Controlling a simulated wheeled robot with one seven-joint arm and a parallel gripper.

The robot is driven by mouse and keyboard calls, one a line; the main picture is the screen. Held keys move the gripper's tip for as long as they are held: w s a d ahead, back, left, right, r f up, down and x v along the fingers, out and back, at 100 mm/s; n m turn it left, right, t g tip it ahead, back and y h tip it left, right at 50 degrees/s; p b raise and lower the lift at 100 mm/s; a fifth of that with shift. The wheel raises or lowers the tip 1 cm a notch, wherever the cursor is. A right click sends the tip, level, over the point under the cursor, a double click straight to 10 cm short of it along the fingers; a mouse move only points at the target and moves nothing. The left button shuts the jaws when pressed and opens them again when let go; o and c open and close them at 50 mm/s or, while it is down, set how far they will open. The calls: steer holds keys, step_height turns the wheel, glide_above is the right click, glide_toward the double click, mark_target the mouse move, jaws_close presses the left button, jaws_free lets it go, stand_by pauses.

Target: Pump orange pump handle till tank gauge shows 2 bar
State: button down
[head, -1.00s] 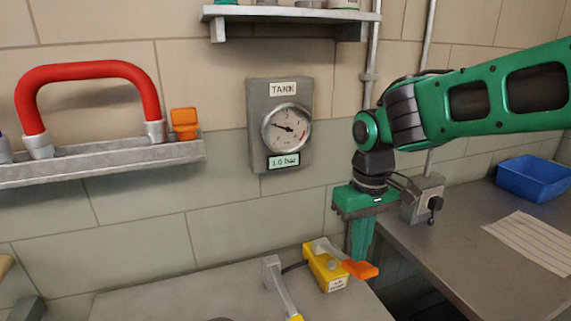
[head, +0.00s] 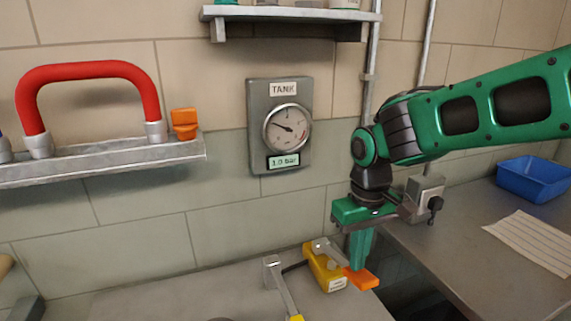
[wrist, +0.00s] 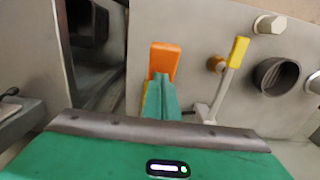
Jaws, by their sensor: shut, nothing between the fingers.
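The tank gauge (head: 287,128) on the wall has a display that reads 1.0 bar. The yellow pump (head: 325,268) stands on the bench below it, with its orange handle (head: 362,279) sticking out to the right. My gripper (head: 360,266) points down with its fingers shut and empty, right at the orange handle. In the wrist view the orange handle (wrist: 164,60) shows just beyond the green fingertips (wrist: 161,88). I cannot tell for sure whether they touch. The fingers hide part of the handle and pump.
A lever with a yellow tip (wrist: 236,55) stands beside the pump. A red pipe handle (head: 88,75) and an orange knob (head: 184,122) are on the left ledge. A blue bin (head: 533,180) and striped paper (head: 535,240) lie on the right counter.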

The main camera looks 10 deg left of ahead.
steer(key=shift+f, duration=2.65)
steer(key=shift+r, duration=4.05)
